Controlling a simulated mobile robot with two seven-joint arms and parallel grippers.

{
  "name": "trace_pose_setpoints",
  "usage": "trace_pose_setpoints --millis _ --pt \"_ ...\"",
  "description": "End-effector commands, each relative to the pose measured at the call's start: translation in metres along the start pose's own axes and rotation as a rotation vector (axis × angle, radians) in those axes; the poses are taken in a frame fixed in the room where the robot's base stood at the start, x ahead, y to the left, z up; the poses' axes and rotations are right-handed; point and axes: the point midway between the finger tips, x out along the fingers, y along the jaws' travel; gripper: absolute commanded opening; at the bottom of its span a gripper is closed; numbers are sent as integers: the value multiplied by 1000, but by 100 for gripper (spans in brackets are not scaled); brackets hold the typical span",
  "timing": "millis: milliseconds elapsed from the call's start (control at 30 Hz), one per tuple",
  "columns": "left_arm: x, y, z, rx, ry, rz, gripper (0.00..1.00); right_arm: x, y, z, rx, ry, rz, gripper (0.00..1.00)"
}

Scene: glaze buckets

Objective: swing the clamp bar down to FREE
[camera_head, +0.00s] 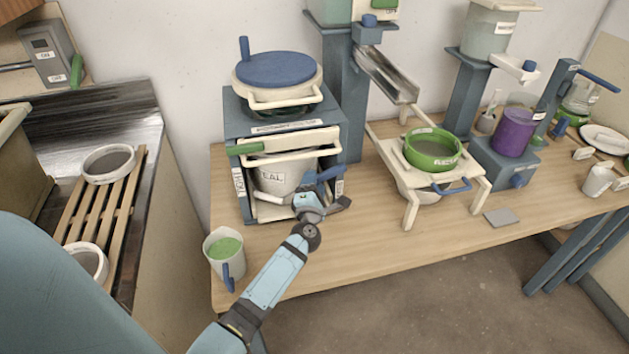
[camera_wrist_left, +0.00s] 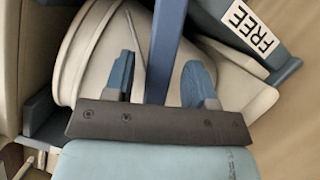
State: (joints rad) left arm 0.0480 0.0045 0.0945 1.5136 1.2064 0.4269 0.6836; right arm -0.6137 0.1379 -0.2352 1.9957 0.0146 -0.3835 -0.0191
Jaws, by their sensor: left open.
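A blue bar (camera_wrist_left: 165,50), which looks like the clamp bar, runs between the fingers of my left gripper (camera_wrist_left: 158,85) in the wrist view. The gripper is open, with one finger on each side of the bar; I cannot tell whether either touches it. In the head view the gripper (camera_head: 318,196) is in front of the mixer frame (camera_head: 232,120), at the right side of the white TEAL bucket (camera_head: 270,180). The FREE label (camera_wrist_left: 250,27) is on a blue-grey post beside the bar. The TIGHT label (camera_head: 239,181) is on the left post. My right gripper is out of view.
A blue-lidded pot (camera_head: 278,72) stands on top. A jug with green contents (camera_head: 224,252) is at the table's front left. A sieve stand (camera_head: 408,212) with a green ring (camera_head: 433,158) stands to the right.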

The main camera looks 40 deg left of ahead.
Motion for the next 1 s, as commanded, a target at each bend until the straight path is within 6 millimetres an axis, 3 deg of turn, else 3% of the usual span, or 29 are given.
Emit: trace_pose_setpoints --millis 300,500,700,967,1000 --pt "-72 0 0 -1 0 -3 51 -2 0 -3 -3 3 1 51" --pt "-108 -1 0 0 0 -3 51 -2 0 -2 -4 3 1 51" --pt "-124 0 0 -1 0 -1 51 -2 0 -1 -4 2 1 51" --pt "-125 0 1 -2 0 0 51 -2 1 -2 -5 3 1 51" --pt "-125 0 1 -1 0 0 46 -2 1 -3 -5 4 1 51"
